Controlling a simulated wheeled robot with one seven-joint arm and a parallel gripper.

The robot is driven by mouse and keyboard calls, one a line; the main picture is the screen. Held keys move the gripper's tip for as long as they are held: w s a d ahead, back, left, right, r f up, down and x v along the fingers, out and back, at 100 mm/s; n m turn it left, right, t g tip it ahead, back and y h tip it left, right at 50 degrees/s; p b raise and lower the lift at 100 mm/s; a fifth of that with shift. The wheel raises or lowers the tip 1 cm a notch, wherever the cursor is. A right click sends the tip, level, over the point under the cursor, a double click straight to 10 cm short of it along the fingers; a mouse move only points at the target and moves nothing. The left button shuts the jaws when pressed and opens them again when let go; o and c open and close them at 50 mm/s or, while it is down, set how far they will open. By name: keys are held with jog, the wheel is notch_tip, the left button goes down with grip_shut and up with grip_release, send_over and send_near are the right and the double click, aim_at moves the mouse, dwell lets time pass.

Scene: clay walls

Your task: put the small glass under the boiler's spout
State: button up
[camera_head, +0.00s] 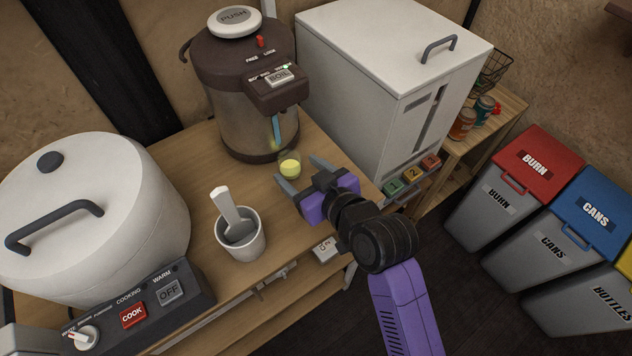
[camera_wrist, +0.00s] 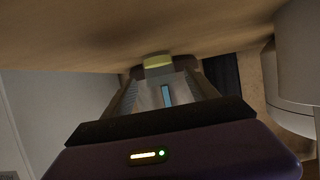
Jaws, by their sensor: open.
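The small glass (camera_head: 289,168), clear with something yellow-green in it, stands upright on the wooden counter just in front of the boiler's base. The boiler (camera_head: 226,112) is brown and steel, with a PUSH top, a BOIL button and a blue level strip on its front. Its spout is not clearly visible under the overhanging head. My gripper (camera_head: 300,172) is open, its fingers pointing at the glass from the lower right. The glass is at the fingertips; I cannot tell how far between them. The wrist view shows the glass (camera_wrist: 158,62) between the fingers, the boiler behind.
A white cup (camera_head: 241,246) holding a grey utensil stands left of my gripper. A large white cooker (camera_head: 95,215) fills the left. A white box (camera_head: 350,70) with numbered buttons stands close on the right. Bins (camera_head: 505,205) stand on the floor further right.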

jog(key=v, duration=0.7)
jog(key=shift+s+d, duration=0.1)
jog(key=shift+s, duration=0.05)
jog(key=s+d+f+m+t+h, duration=0.1)
jog(key=s+d+f+m+h, duration=0.15)
jog(key=s+d, duration=0.4)
jog(key=s+d+f+m+t+h, duration=0.1)
jog(key=s+d+f+m+h, duration=0.2)
jog(key=s+d, duration=0.4)
jog(key=s+d+r+h, duration=0.1)
jog(key=s+d+r, duration=0.1)
jog(key=s, duration=0.6)
jog(key=s+d+r+m+t+h, duration=0.1)
jog(key=s+d+r, duration=0.2)
jog(key=s, duration=0.6)
jog(key=shift+s+d+r+t, duration=0.2)
jog(key=shift+r+t, duration=0.1)
jog(key=shift+r, duration=0.3)
